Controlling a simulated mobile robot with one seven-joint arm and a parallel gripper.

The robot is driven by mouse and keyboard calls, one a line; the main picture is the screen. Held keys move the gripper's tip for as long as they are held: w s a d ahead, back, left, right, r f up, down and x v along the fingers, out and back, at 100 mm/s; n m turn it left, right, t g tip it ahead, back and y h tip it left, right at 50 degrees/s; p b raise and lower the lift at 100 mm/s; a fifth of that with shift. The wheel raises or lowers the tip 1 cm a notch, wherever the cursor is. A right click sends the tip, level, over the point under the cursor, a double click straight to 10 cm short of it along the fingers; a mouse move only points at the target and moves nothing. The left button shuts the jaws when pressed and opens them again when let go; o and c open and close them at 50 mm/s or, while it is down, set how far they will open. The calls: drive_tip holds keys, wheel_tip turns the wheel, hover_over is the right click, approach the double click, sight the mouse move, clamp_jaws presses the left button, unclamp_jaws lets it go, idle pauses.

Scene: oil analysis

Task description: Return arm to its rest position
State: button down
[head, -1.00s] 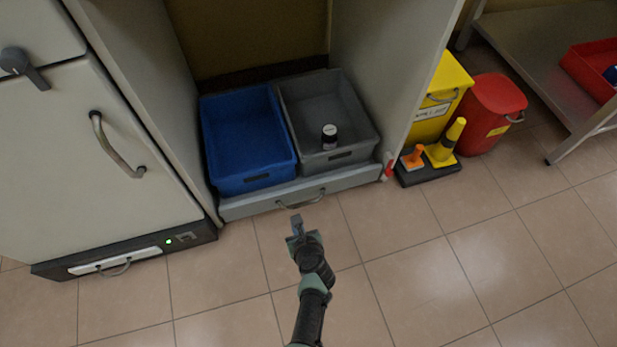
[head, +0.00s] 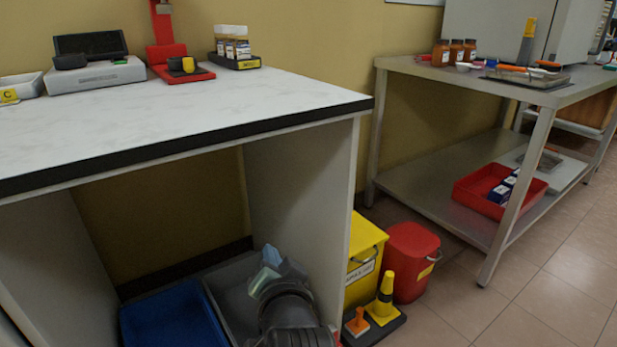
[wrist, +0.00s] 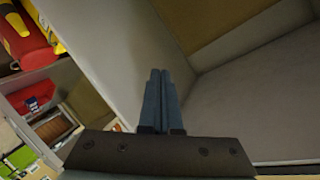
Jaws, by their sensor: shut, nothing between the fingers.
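My gripper (head: 268,272) is raised in front of the open space under the white-topped bench (head: 190,105), at the lower middle of the head view. In the wrist view my gripper (wrist: 159,100) has its two fingers closed together with nothing between them. The arm behind it covers part of the grey bin (head: 222,285), which stands beside the blue bin (head: 172,318). The inside of the grey bin is mostly hidden.
A yellow bin (head: 362,262), a red bucket (head: 410,262) and a yellow cone (head: 383,298) stand right of the bench. A steel table (head: 440,80) is farther right, with a red tray (head: 472,195) on its lower shelf. Tiled floor is free at lower right.

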drive_tip(key=s+d+r+n+t+h, duration=0.2)
drive_tip(key=s+d+r+n, duration=0.1)
drive_tip(key=r, duration=0.5)
drive_tip(key=s+d+r+n+t+h, duration=0.1)
drive_tip(key=s+d+r+n+h, duration=0.2)
drive_tip(key=r, duration=0.5)
drive_tip(key=s+r+t+p, duration=0.3)
drive_tip(key=s+r+p, duration=0.1)
drive_tip(key=r, duration=0.8)
drive_tip(key=s+r+t+y+p, duration=0.1)
drive_tip(key=s+r+t+p, duration=0.3)
drive_tip(key=r, duration=0.7)
drive_tip(key=s+r+t+p, duration=0.3)
drive_tip(key=s+r, duration=0.2)
drive_tip(key=r, duration=0.7)
wheel_tip(320, 180, up, 37)
drive_tip(key=p, duration=3.6)
drive_tip(key=shift+s+p, duration=0.15)
drive_tip(key=shift+p, duration=0.25)
